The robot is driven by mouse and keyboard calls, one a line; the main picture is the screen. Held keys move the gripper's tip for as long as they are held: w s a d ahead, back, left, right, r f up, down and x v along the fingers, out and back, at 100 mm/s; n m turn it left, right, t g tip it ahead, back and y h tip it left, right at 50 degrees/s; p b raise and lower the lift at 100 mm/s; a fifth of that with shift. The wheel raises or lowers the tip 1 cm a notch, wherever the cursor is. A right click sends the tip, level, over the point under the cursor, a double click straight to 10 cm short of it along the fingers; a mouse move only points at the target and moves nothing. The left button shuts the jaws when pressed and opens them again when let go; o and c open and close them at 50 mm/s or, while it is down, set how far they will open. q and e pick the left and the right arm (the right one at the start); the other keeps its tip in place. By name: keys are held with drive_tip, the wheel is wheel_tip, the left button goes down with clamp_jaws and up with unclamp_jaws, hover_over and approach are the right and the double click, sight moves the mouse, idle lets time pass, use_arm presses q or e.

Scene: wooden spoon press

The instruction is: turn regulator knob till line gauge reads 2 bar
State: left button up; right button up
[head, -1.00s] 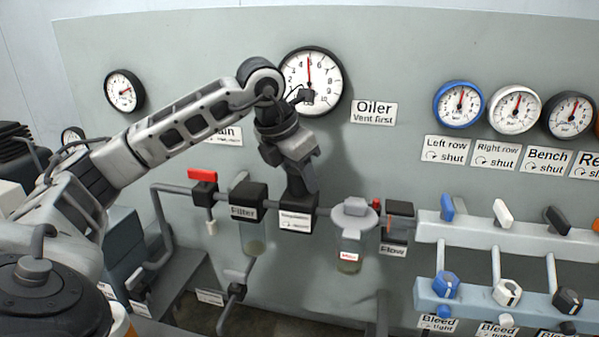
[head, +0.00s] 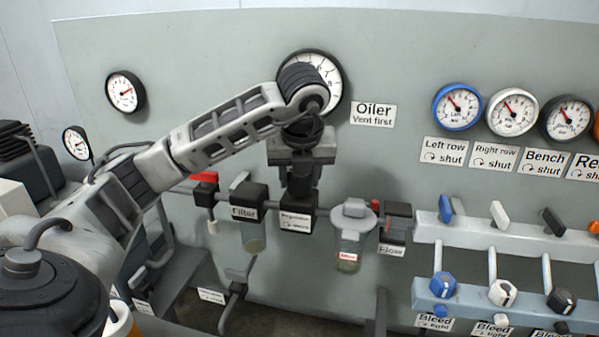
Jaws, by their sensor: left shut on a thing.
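The regulator (head: 296,219) is a dark block with a white label, on the grey pipe between the filter and the oiler bowl. My left gripper (head: 300,188) points down and is shut on the knob at its top; the fingers hide most of the knob. The large white gauge (head: 332,72) above is mostly covered by my left arm. Its right-hand numbers show, but its needle and name are hidden, so I cannot read it or tell if it is the line gauge. My right gripper is not in view.
The filter (head: 249,205) stands close left of the regulator, and the oiler bowl (head: 349,240) close right. A red-handled valve (head: 205,190) is further left. Blue (head: 457,107), white (head: 513,112) and black (head: 567,119) row gauges have needles tilted up-left.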

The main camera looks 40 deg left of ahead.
use_arm(q)
drive_tip(key=shift+r+n+g+p, duration=0.2)
drive_tip(key=shift+n+g+p, duration=0.15)
drive_tip(key=shift+n, duration=0.45)
drive_tip(key=shift+n+g+y+p, duration=0.4)
drive_tip(key=shift+n+p, duration=0.5)
drive_tip(key=shift+n, duration=0.2)
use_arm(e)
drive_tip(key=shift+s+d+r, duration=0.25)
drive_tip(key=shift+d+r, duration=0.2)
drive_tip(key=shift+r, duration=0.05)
use_arm(q)
drive_tip(key=shift+f, duration=0.1)
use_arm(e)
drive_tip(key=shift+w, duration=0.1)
use_arm(q)
drive_tip(key=o, duration=1)
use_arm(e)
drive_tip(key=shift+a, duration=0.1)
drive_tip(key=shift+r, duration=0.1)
use_arm(q)
drive_tip(key=shift+d+r, duration=0.15)
drive_tip(key=shift+r, duration=0.2)
drive_tip(key=v, duration=1.5)
